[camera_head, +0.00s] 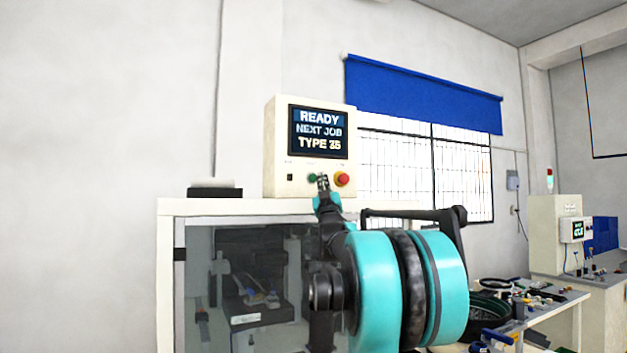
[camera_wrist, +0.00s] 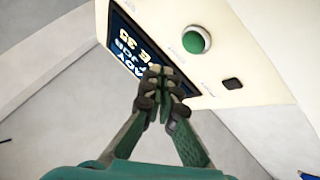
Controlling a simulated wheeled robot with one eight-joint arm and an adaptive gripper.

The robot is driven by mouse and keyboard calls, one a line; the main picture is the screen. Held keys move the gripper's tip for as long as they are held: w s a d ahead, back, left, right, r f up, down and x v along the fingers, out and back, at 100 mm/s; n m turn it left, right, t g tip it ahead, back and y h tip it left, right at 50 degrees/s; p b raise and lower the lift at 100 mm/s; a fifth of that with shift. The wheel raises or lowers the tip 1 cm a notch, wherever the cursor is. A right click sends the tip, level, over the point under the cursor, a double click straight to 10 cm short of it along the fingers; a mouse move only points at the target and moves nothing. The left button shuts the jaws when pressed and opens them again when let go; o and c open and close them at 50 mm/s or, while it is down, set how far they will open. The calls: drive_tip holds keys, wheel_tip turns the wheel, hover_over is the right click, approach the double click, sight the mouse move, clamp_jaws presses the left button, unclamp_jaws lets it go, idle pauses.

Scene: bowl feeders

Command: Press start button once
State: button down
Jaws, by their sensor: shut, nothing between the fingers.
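A cream control box (camera_head: 269,150) stands on the machine top, its screen (camera_head: 320,133) reading "READY NEXT JOB TYPE 35". Below the screen are a small black switch (camera_head: 290,177), a green button (camera_head: 312,177) and a red knob on a yellow base (camera_head: 342,179). My gripper (camera_head: 323,181) is shut and empty, in front of the panel between the green button and red knob. In the wrist view the panel appears upside down; the gripper tips (camera_wrist: 163,72) lie below and left of the green button (camera_wrist: 193,41), apart from it in the picture. Contact with the panel cannot be told.
The machine top (camera_head: 235,207) is a pale frame around a dark glazed front (camera_head: 240,260). At the right are a cluttered bench (camera_head: 555,300) and another cream machine (camera_head: 547,235). A barred window is behind.

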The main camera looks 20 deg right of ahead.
sight(313, 178)
drive_tip(key=shift+w+a, duration=0.15)
drive_tip(key=shift+w, duration=0.75)
drive_tip(key=shift+w+a, duration=0.1)
drive_tip(key=shift+w, duration=0.75)
drive_tip(key=shift+w, duration=0.1)
drive_tip(key=shift+w+a, duration=0.1)
drive_tip(key=shift+w, duration=0.25)
